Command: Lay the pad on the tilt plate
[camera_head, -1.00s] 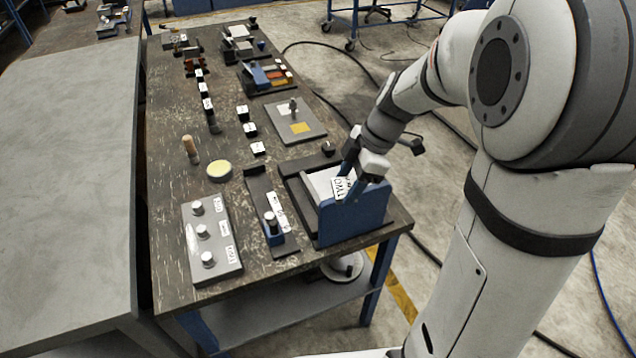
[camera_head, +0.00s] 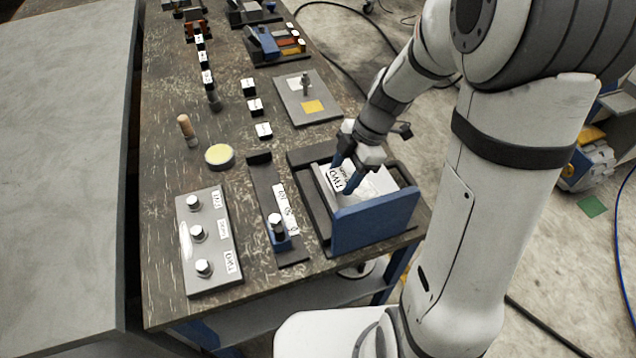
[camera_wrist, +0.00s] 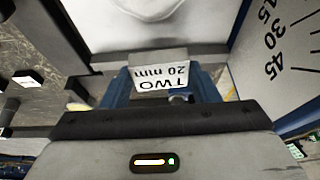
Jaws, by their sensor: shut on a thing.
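My gripper (camera_head: 342,176) is shut on a pad with a white label reading TWO 20 mm (camera_head: 335,179); the label also shows between the blue fingers in the wrist view (camera_wrist: 160,77). The pale plate (camera_head: 377,184), which looks like the tilt plate, lies inside a dark frame behind a blue side wall (camera_head: 375,221). It also fills the top of the wrist view (camera_wrist: 150,36). The pad is over the plate's left part in the head view. Whether it touches the plate cannot be told. The fingers hide part of the pad.
A dark rail with a blue slider (camera_head: 279,240) stands left of the frame. Further left are a grey board with several knobs (camera_head: 207,240) and a round yellow-topped disc (camera_head: 219,156). Small labelled blocks (camera_head: 263,131) stand behind. An angle scale (camera_wrist: 285,60) is close at the right in the wrist view.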

